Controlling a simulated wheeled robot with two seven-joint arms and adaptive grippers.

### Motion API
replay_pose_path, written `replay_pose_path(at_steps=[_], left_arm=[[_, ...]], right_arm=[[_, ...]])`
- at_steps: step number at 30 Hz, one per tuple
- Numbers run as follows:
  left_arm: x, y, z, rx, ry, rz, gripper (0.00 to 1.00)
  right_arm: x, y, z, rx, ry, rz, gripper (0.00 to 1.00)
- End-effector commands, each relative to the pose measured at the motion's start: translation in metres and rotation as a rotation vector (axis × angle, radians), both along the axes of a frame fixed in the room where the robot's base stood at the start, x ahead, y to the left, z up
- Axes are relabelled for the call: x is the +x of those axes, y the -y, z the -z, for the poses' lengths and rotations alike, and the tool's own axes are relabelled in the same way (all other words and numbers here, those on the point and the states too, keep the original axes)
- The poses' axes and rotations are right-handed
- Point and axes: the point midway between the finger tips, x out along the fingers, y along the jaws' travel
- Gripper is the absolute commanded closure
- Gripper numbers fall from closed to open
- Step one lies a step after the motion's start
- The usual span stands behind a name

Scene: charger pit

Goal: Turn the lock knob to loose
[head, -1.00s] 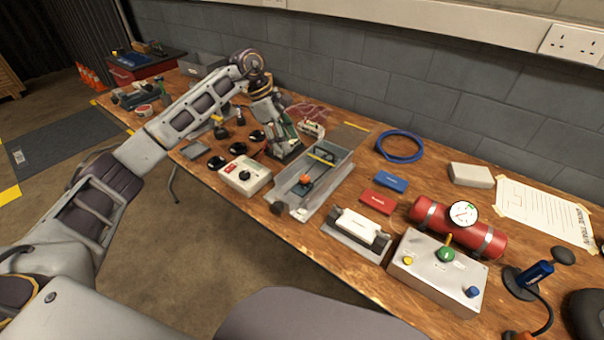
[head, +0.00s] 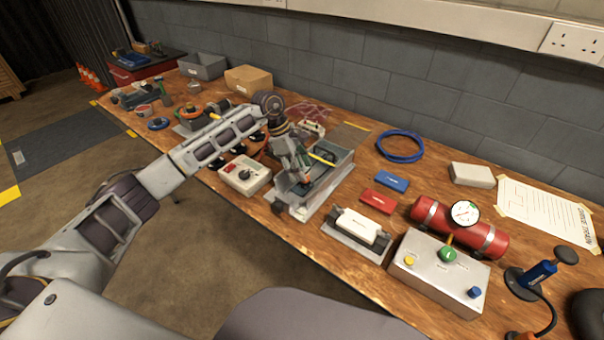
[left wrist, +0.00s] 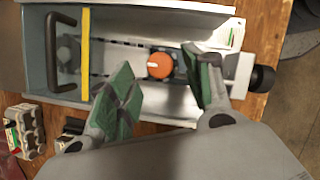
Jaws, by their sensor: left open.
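The lock knob (left wrist: 160,65) is a round orange knob with a white mark on its left side, set inside a grey open-topped tray (left wrist: 140,13). In the head view the tray (head: 341,171) lies mid-bench, and the gripper mostly hides the knob. My left gripper (head: 301,179) is over the tray's near end, pointing down. In the left wrist view its green-padded fingers (left wrist: 160,88) are spread, with the knob seen between and beyond their tips. Neither finger visibly touches the knob. My right gripper is not in view.
A black end knob (left wrist: 263,78) sticks out of the tray. A yellow strip (left wrist: 86,55) crosses it near a black handle (left wrist: 57,60). A white switch box (head: 244,174) stands left of the tray, and a white block in a grey holder (head: 357,226) stands to its right.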

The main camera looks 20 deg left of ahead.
Motion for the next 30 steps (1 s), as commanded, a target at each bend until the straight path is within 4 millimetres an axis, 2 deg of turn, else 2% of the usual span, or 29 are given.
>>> replay_pose_path(at_steps=[7,19,27,30], left_arm=[[0.0,0.008,0.019,0.0,-0.001,0.001,0.49],[0.001,0.009,0.021,0.0,0.001,0.001,0.51],[0.001,0.009,0.021,0.0,0.001,0.0,0.85],[0.001,0.009,0.021,0.0,0.001,0.0,0.96]], right_arm=[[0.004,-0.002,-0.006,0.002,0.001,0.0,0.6],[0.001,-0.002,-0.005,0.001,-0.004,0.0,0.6],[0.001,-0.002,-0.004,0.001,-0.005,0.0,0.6],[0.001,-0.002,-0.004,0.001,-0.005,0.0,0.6]])
